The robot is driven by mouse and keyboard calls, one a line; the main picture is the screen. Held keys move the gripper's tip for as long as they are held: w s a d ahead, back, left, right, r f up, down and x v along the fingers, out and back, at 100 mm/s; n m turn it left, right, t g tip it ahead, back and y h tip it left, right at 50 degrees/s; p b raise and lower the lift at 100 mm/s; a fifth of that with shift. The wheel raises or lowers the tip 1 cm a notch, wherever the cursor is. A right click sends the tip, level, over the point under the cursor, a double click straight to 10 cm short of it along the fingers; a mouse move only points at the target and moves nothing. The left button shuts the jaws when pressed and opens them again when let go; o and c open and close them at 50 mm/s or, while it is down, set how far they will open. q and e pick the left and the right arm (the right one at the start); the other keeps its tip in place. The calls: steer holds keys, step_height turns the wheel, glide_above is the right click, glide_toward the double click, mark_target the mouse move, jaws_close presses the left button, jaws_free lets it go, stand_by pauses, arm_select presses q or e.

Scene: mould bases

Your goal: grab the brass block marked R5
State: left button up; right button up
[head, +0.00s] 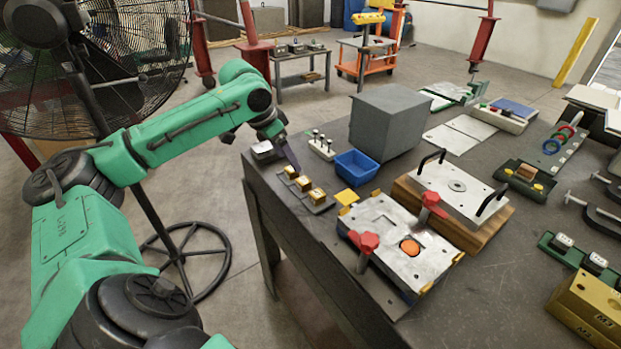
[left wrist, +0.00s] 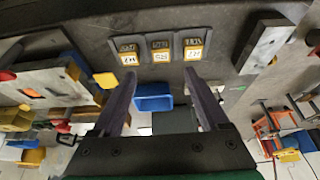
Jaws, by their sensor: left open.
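Three brass blocks sit in a row in a dark holder (head: 322,208) near the table's left edge. In the left wrist view the middle block (left wrist: 161,50) has a white label that seems to read R5, upside down. It is the middle block (head: 303,184) in the head view, where labels are not legible. The left wrist view shows a block to its left (left wrist: 129,52) and one to its right (left wrist: 193,48), with labels too small to read surely. My left gripper (left wrist: 164,92) is open and empty, its fingers apart short of the row. My right gripper is out of view.
A blue bin (head: 358,167), a grey box (head: 386,122) and a small rack of pegs (head: 321,146) stand close to the blocks. A metal fixture with red knobs (head: 400,240) lies to the front right. A metal block (head: 264,151) sits at the table's corner.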

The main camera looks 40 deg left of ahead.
mark_target(303, 180)
arm_select(q)
steer(key=x, duration=0.3)
steer(key=shift+w+f+p, duration=0.2)
steer(key=shift+f+p, duration=0.1)
steer(key=shift+f, duration=0.05)
steer(key=p+x, duration=0.1)
steer(key=x, duration=0.4)
steer(key=shift+w+d+f, duration=0.1)
steer(key=shift+w+f, duration=0.2)
steer(key=shift+f, duration=0.25)
steer(key=shift+w, duration=0.1)
jaws_close()
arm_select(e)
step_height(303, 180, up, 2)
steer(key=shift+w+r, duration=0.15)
